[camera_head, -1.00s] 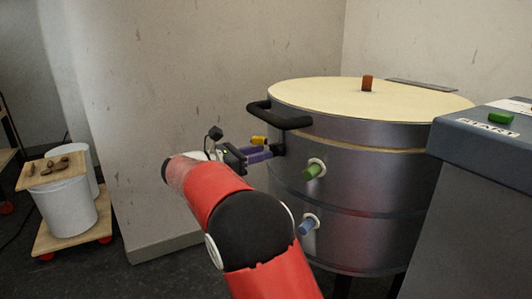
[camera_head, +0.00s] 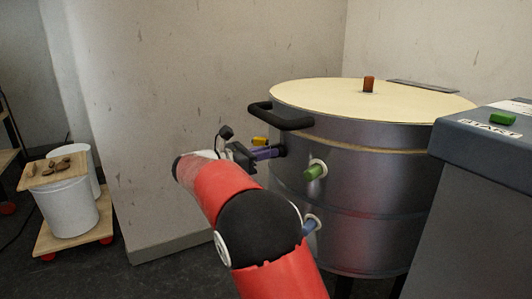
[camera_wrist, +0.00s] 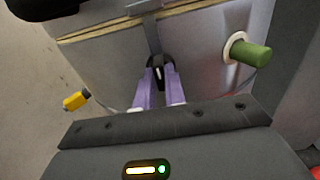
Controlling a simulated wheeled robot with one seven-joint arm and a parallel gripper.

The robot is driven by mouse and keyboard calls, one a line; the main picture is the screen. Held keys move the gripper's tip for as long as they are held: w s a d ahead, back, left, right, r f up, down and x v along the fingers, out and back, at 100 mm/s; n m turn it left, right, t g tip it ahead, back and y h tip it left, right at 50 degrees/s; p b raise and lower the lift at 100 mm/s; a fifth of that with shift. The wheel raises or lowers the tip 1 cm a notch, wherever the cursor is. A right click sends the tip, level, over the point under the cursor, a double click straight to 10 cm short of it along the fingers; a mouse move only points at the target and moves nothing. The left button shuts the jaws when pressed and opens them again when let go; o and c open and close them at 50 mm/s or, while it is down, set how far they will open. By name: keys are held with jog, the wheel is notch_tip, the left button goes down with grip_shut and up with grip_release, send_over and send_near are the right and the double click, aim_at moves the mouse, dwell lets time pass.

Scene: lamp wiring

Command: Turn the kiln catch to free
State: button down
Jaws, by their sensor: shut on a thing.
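The kiln (camera_head: 350,205) is a grey metal drum with a pale lid (camera_head: 400,102). Its catch (camera_wrist: 158,70) is a small dark piece on a metal strap just below the lid seam in the wrist view. In the head view the catch (camera_head: 280,151) is a dark spot under the black handle. My gripper (camera_wrist: 158,82) has purple fingers shut on the catch from either side. In the head view my gripper (camera_head: 268,153) reaches the kiln's left side. The fingertips partly hide the catch, and I cannot tell its exact angle.
A green peg (camera_head: 315,170) in a white ring juts out right of the catch, with a blue peg (camera_head: 309,227) below. A yellow-tipped piece (camera_head: 259,141) sits left. A grey console (camera_head: 482,200) stands right; the wall is behind.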

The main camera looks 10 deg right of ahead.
jog(key=shift+m, duration=0.3)
jog(key=shift+s+d+f+m+b, duration=0.1)
jog(key=shift+m+b, duration=1.35)
jog(key=shift+m, duration=1.4)
jog(key=shift+s+a+f+m+b, duration=0.15)
jog(key=shift+m+b, duration=1.25)
jog(key=shift+m, duration=1.5)
jog(key=shift+d+f+m+b, duration=0.15)
jog(key=shift+m+b, duration=1.3)
jog(key=shift+m, duration=1.4)
jog(key=shift+r, duration=0.1)
jog(key=c, duration=1.5)
grip_release()
jog(key=shift+o, duration=0.2)
